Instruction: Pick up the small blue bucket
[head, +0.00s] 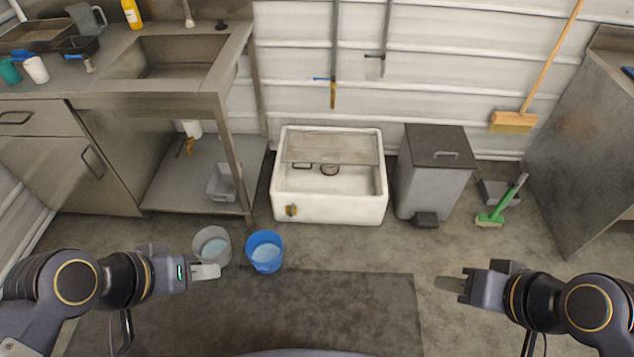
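The small blue bucket (277,264) stands upright on the floor left of centre, with something pale blue inside that looks like water. A grey bucket (224,249) stands close on its left. My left gripper (214,272) points right, in front of the grey bucket in the picture and to the left of the blue bucket, with a visible gap to the blue one. My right gripper (445,284) points left, well to the right of the blue bucket. Nothing shows in either gripper. Their finger gaps cannot be made out from this angle.
A white basin (330,208) stands behind the buckets, with a grey pedal bin (432,186) to its right. A steel sink bench (185,98) is at the left. A dark mat (330,305) lies in front. A green brush (503,203) stands right of the bin.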

